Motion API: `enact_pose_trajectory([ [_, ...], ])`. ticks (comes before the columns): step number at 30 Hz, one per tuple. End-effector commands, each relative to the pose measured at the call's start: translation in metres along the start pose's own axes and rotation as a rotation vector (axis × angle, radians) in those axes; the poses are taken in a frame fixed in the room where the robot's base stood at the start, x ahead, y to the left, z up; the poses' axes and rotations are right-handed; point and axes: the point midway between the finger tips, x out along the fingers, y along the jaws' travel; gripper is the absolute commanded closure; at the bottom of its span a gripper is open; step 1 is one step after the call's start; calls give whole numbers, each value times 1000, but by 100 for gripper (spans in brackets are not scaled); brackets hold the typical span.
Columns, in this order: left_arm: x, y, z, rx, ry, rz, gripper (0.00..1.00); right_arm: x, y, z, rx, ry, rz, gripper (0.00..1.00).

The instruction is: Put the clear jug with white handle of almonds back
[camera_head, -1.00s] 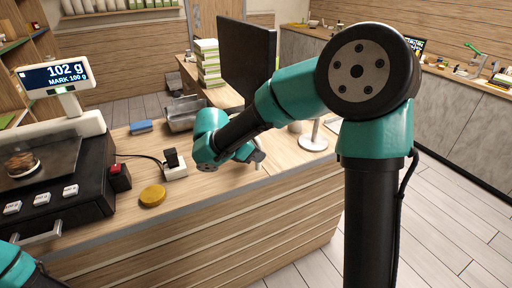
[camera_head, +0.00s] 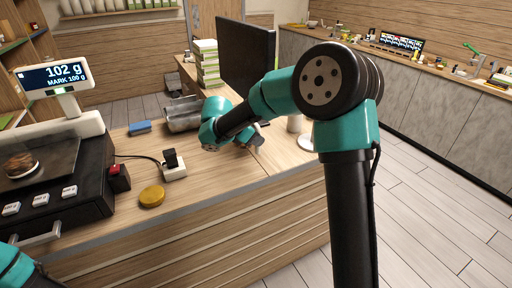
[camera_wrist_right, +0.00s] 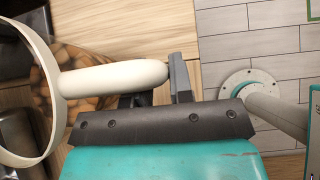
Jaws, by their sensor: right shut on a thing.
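My right gripper (camera_head: 257,143) is low over the right part of the wooden counter. In the right wrist view the right gripper (camera_wrist_right: 155,85) is shut on the white handle (camera_wrist_right: 115,78) of the clear jug. The jug's white rim (camera_wrist_right: 50,65) shows at the left there, with brown almonds (camera_wrist_right: 85,85) seen behind the handle. In the head view I cannot make out the jug near my right arm. Of my left arm only a teal part shows at the bottom left; its gripper is out of view.
A black scale (camera_head: 70,185) with brown contents on its pan stands at the left; its display (camera_head: 52,75) reads 102 g, mark 100 g. A yellow disc (camera_head: 152,196), a socket block (camera_head: 174,171), a blue block (camera_head: 140,127) and metal scoop-like trays (camera_head: 184,114) are on the counter. A monitor (camera_head: 246,60) stands behind.

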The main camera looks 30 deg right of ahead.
Motion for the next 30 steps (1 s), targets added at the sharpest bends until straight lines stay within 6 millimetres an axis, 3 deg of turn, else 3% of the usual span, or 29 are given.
enact_pose_trajectory([
  [7, 0, 0, 0, 0, 0, 0, 100, 22, -1, -22, 0, -1, -1, 100],
  [20, 0, 0, 0, 0, 0, 0, 100, 25, 0, -26, 1, 0, 1, 100],
  [21, 0, 0, 0, 0, 0, 0, 100, 26, -1, -27, -1, 0, 0, 77],
  [28, 0, 0, 0, 0, 0, 0, 100, 26, -1, -27, 0, 0, 0, 55],
  [30, 0, 0, 0, 0, 0, 0, 100, 26, -1, -27, 0, 0, 0, 54],
])
